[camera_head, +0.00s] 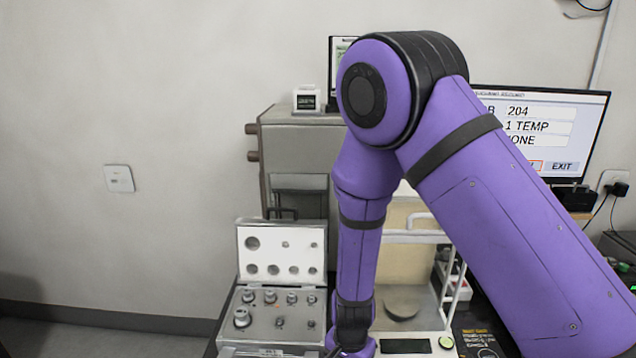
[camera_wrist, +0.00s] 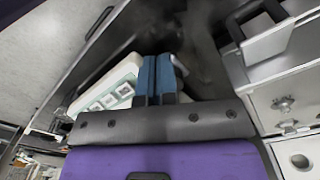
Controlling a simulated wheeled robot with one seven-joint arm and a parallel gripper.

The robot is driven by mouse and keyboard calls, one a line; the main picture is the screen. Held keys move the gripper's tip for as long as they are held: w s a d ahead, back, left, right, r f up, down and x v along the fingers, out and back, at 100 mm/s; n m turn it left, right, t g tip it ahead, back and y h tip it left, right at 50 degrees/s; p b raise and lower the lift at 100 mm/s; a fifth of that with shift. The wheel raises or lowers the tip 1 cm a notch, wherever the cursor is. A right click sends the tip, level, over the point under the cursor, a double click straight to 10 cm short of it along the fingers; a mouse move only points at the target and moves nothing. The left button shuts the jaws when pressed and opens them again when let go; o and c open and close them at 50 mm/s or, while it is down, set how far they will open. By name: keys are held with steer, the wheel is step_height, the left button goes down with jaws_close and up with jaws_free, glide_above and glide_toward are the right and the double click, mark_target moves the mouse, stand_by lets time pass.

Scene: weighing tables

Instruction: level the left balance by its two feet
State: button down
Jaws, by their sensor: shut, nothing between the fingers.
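A balance (camera_head: 428,238) with a clear, white-framed draft shield stands right of my forearm in the head view. Its round pan (camera_head: 402,301), dark display (camera_head: 405,346) and a round green spot (camera_head: 446,342), perhaps its bubble level, show at the front. My arm covers part of it, and its feet are not visible. My gripper's two blue fingers (camera_wrist: 156,75) are together and empty in the wrist view. They point toward a white casing with square keys (camera_wrist: 112,93); I cannot tell whether this is the balance or whether they touch it.
An open weight case (camera_head: 243,275) with several metal weights lies left of my forearm; a metal case edge (camera_wrist: 262,62) shows right of the fingers. A grey cabinet (camera_head: 293,150) stands behind.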

steer(key=r, duration=0.4)
steer(key=shift+w+r, duration=0.25)
steer(key=shift+r, duration=0.15)
steer(key=shift+w+r, duration=0.1)
steer(key=shift+r, duration=0.05)
